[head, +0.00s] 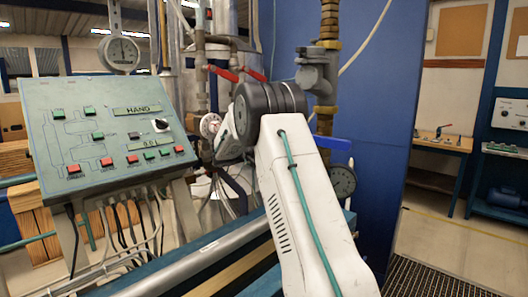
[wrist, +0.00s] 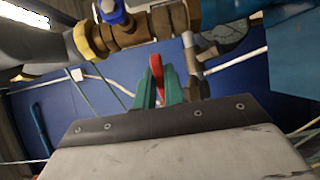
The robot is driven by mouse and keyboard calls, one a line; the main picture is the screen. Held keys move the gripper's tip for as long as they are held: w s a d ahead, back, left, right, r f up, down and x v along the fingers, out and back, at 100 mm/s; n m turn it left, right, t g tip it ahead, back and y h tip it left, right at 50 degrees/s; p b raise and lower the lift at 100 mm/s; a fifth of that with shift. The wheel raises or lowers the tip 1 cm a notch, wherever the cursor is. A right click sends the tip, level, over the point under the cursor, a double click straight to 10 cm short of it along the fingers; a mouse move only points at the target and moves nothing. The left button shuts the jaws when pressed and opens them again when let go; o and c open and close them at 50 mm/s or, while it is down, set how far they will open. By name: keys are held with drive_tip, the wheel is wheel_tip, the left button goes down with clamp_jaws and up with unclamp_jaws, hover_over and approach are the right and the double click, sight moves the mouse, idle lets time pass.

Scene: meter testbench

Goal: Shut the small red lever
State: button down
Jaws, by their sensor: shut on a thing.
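A red lever (wrist: 156,66) shows in the wrist view, standing between the two green fingers of my gripper (wrist: 158,86). The fingers are shut on it, just below a brass pipe fitting (wrist: 128,34). In the head view, two red handles show on the pipes, a left one (head: 222,73) and a right one (head: 255,75). I cannot tell whether either of them is the lever in my gripper. In the head view my gripper's fingers are hidden behind my white and black arm.
A green control panel (head: 105,128) stands at the left, with a round gauge (head: 121,54) above it. Pipes with brass fittings (head: 325,67), a blue handle (head: 333,143) and a dark gauge (head: 342,181) crowd around my arm. Open floor lies at the right.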

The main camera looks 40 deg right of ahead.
drive_tip(key=shift+w+a, duration=0.1)
idle(0.3)
drive_tip(key=c, duration=1.5)
unclamp_jaws()
